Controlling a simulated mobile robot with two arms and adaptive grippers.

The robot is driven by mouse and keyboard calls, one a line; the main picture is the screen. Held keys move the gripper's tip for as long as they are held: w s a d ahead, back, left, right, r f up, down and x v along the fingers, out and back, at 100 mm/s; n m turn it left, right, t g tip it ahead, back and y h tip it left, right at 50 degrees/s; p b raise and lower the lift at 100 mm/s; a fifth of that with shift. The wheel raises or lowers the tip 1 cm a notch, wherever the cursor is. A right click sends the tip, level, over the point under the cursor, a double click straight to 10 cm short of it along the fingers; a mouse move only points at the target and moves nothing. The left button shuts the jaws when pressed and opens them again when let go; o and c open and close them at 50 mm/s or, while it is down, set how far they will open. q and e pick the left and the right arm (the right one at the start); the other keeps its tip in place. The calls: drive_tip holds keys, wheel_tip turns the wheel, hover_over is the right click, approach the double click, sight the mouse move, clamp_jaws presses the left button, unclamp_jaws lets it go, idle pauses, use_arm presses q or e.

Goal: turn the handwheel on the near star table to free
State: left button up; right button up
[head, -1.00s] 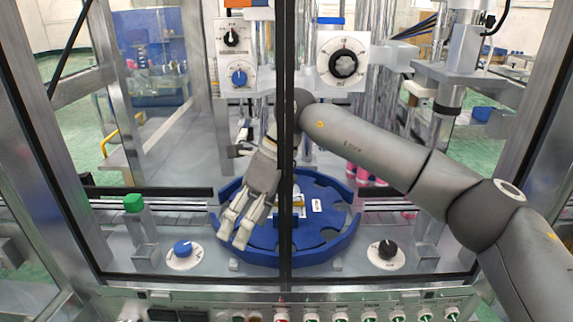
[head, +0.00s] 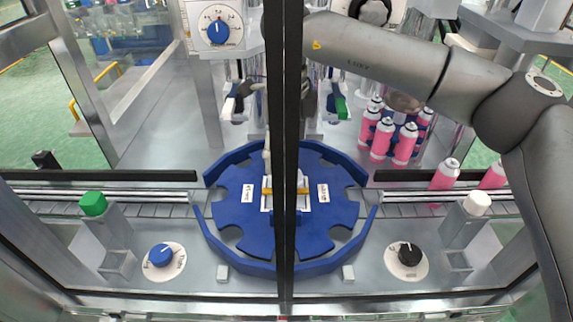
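The near star table (head: 235,212) is a round blue disc with notches and a blue guide around it, in the middle of the head view. At its hub are a white block with a yellow bar (head: 267,191) and a white label on each side, too small to read. A dark upright post covers the hub's middle, so I cannot make out the handwheel or its setting. My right arm comes in from the right and passes behind the post. A pale fingertip of my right gripper (head: 266,152) seems to show beside the post, above the hub; the rest is hidden. My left gripper is out of view.
The post (head: 286,120) stands in front of the table. A blue knob (head: 162,256) is at left, a black knob (head: 409,254) at right. Green (head: 93,204) and white (head: 477,203) capped posts flank the table. Several pink cans (head: 403,146) stand behind at right.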

sight(285, 184)
wheel_tip(285, 184, down, 6)
drive_tip(key=shift+w+r+p, duration=0.1)
drive_tip(key=shift+p, duration=0.4)
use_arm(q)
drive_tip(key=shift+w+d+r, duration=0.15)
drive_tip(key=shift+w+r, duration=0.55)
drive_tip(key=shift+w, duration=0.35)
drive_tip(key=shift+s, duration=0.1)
use_arm(e)
drive_tip(key=shift+c, duration=0.5)
drive_tip(key=c, duration=0.9)
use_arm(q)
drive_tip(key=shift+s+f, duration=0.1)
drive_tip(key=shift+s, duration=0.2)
